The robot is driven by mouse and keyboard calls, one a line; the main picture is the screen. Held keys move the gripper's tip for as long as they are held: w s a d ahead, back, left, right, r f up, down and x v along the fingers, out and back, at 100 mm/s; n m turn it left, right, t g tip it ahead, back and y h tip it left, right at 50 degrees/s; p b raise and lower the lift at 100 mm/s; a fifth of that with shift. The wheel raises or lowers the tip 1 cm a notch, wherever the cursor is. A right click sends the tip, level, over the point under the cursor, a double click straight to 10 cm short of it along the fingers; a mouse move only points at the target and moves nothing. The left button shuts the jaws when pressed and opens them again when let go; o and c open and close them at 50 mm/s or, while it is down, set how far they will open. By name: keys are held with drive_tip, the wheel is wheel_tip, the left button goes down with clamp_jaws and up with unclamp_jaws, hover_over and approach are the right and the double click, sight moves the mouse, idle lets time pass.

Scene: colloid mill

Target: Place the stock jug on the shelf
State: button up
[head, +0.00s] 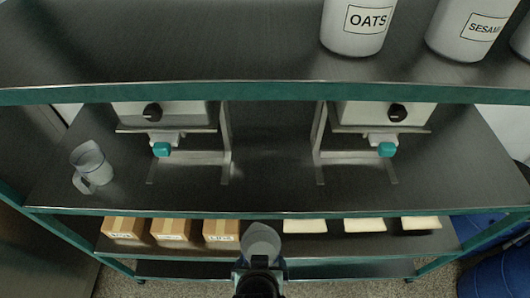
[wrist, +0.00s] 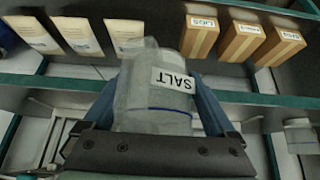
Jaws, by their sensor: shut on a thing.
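A translucent grey jug (head: 262,240) is held in my gripper (head: 262,263), in front of the lower shelf (head: 262,255) and near its middle. In the wrist view the jug (wrist: 150,118) stands between the two fingers of my gripper (wrist: 160,92), which are shut on it. A dark blue line runs around the jug. A SALT label (wrist: 173,80) shows at its far end; I cannot tell whether it is on the jug or on something behind. Another clear jug with a handle (head: 90,165) stands at the left of the worktop above.
Several cardboard boxes (head: 173,229) stand left on the lower shelf, and pale flat packets (head: 364,224) lie right. Two machines (head: 165,113) stand on the worktop (head: 270,170). The top shelf (head: 200,45) overhangs with OATS (head: 352,28) and SESAME (head: 468,35) canisters. Blue drums (head: 495,275) stand lower right.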

drive_tip(key=shift+w+d+f, duration=0.1)
drive_tip(key=shift+w+d, duration=0.1)
drive_tip(key=shift+w, duration=0.4)
drive_tip(key=shift+w+d+f, duration=0.1)
drive_tip(key=shift+w+d, duration=0.1)
drive_tip(key=shift+w, duration=0.35)
drive_tip(key=shift+s+r, duration=0.1)
